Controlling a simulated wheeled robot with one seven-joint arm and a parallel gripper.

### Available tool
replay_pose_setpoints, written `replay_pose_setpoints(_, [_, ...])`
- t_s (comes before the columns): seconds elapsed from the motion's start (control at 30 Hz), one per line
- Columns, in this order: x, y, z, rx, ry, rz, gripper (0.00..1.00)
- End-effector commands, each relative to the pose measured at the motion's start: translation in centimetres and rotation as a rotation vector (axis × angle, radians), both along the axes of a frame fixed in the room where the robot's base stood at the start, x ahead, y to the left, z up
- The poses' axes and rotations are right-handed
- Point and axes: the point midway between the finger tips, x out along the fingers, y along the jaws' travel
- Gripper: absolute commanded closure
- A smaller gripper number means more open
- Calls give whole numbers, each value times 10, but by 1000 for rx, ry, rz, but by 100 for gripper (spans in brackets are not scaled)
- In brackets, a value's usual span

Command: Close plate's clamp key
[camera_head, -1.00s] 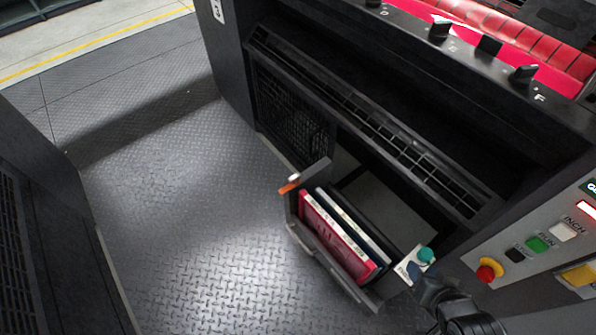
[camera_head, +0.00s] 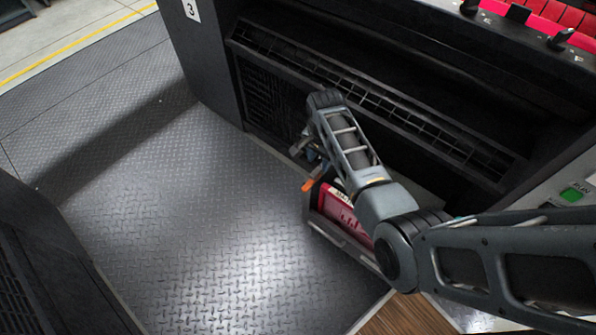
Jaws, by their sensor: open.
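I cannot tell for sure which part is the plate's clamp key. A small lever with an orange tip (camera_head: 308,186) stands at the upper left corner of an open tray. Black keys (camera_head: 561,38) also sit on the top bar at the upper right. A red plate or folder (camera_head: 335,207) with a white edge stands in the tray, partly covered by my arm. My gripper (camera_head: 305,149) is open, just above the orange-tipped lever and apart from it in the picture. My wrist hides part of the gripper, so its fingertips show poorly.
The open tray (camera_head: 342,240) juts out from the dark machine's lower front. A slotted ledge (camera_head: 420,124) runs above it. A panel with a green button (camera_head: 571,194) is at the right edge. The patterned metal floor (camera_head: 190,230) at left is clear.

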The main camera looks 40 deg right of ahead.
Motion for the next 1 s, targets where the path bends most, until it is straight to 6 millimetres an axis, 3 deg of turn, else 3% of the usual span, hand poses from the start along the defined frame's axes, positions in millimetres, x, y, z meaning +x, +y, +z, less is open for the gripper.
replay_pose_setpoints(0.17, [3,1,-6,11,12,-13,55])
replay_pose_setpoints(0.6, [3,1,-68,8,10,-10,55])
replay_pose_setpoints(1.0, [3,1,-76,8,8,-9,55])
